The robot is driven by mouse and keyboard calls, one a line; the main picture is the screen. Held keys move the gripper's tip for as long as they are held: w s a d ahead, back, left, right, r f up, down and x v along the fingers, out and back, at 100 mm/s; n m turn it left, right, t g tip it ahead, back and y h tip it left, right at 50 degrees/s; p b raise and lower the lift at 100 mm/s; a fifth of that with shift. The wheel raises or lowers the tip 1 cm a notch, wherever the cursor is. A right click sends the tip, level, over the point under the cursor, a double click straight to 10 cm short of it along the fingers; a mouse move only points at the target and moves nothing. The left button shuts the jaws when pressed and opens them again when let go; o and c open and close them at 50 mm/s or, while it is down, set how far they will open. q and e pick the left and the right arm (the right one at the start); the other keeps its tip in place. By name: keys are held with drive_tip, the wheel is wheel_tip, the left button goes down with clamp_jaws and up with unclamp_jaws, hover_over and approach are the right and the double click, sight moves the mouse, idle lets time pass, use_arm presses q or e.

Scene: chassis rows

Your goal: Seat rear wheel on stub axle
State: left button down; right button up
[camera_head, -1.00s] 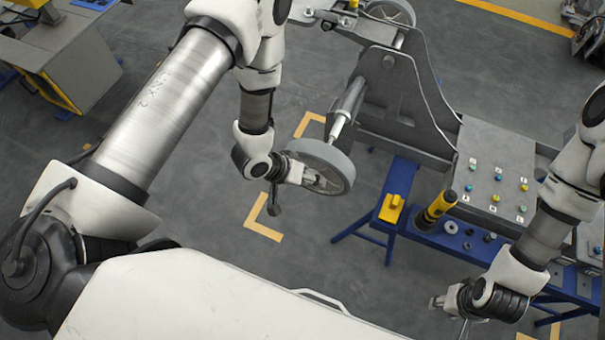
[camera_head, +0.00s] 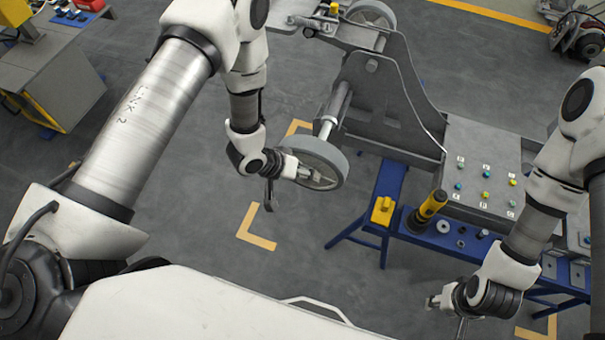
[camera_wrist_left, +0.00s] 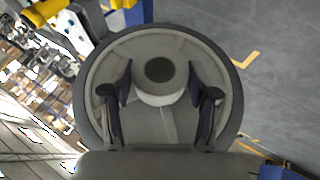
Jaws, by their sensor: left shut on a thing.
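The grey-tyred wheel (camera_head: 337,158) is held in the air at my left gripper (camera_head: 304,173). In the left wrist view the wheel (camera_wrist_left: 93,92) nearly fills the picture, and the left gripper's two fingers (camera_wrist_left: 160,95) stand on either side of its round hub (camera_wrist_left: 158,72). The silver stub axle (camera_head: 331,122) sticks out from the chassis (camera_head: 378,108) towards the wheel. Its tip meets the wheel's upper rim in the picture; whether they touch is unclear. My right gripper (camera_head: 447,310) is empty at lower right, its fingers too small to judge.
A blue bench (camera_head: 425,233) with a yellow block (camera_head: 382,210) and a black-and-yellow tool (camera_head: 427,210) stands right of the wheel. A grey button panel (camera_head: 485,165) is behind it. Another wheel (camera_head: 371,14) is at the chassis's far end. Floor below the held wheel is clear.

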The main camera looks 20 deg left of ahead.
use_arm(q)
drive_tip(key=shift+w+d, duration=0.1)
drive_tip(key=shift+w, duration=2.45)
idle(0.4)
drive_tip(key=shift+w, duration=0.35)
drive_tip(key=shift+w+b, duration=0.3)
drive_tip(key=shift+w, duration=0.35)
drive_tip(key=shift+w, duration=0.3)
drive_tip(key=shift+w+d, duration=0.1)
drive_tip(key=shift+w, duration=0.85)
drive_tip(key=shift+w, duration=0.35)
drive_tip(key=shift+w, duration=1.1)
drive_tip(key=shift+r, duration=0.1)
drive_tip(key=shift+c, duration=1.1)
unclamp_jaws()
